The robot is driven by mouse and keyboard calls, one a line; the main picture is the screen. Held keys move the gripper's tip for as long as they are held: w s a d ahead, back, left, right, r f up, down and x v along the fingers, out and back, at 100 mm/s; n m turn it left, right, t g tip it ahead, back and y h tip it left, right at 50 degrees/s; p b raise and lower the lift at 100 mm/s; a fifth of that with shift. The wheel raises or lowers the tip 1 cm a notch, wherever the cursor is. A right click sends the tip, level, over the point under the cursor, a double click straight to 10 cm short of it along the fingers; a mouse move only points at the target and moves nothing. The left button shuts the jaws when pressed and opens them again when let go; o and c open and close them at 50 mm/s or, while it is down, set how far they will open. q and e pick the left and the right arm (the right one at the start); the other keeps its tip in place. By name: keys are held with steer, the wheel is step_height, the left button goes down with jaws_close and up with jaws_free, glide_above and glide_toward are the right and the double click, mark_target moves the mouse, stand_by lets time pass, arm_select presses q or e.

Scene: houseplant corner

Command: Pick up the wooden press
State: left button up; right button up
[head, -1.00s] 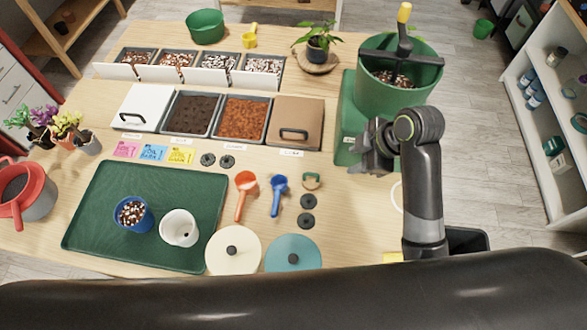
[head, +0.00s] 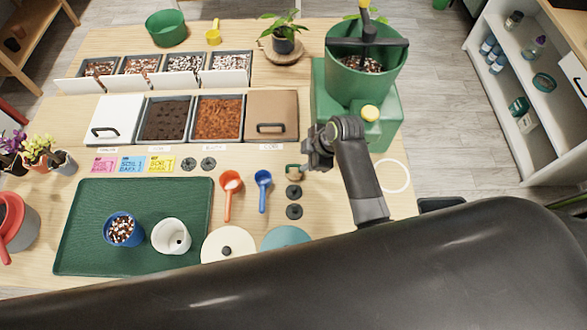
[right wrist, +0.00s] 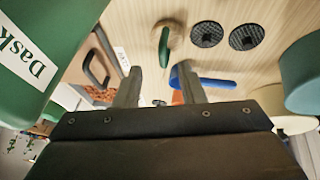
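The wooden press (head: 293,171) is a small tan piece with a green handle. It lies on the table to the right of the blue scoop. In the right wrist view the press (right wrist: 164,46) shows beyond the fingertips, near the middle. My right gripper (head: 308,160) is just above and right of the press in the head view. In the right wrist view the right gripper (right wrist: 158,78) has its two fingers apart with nothing between them. The press looks apart from the fingers. My left gripper is not in view.
A blue scoop (head: 263,190) and an orange scoop (head: 229,195) lie left of the press. Black discs (head: 294,212) lie just in front of it. The green machine (head: 384,131) stands behind right, close to my right arm. A green tray (head: 82,225) is at left.

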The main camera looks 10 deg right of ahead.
mark_target(296, 165)
steer(key=p+x, duration=0.1)
steer(key=x, duration=0.3)
steer(key=shift+s+a+r+p, duration=0.15)
steer(key=shift+a+p, duration=0.1)
steer(key=shift+p, duration=0.15)
steer(key=shift+a+f, duration=0.2)
steer(key=shift+f, duration=0.6)
jaws_close()
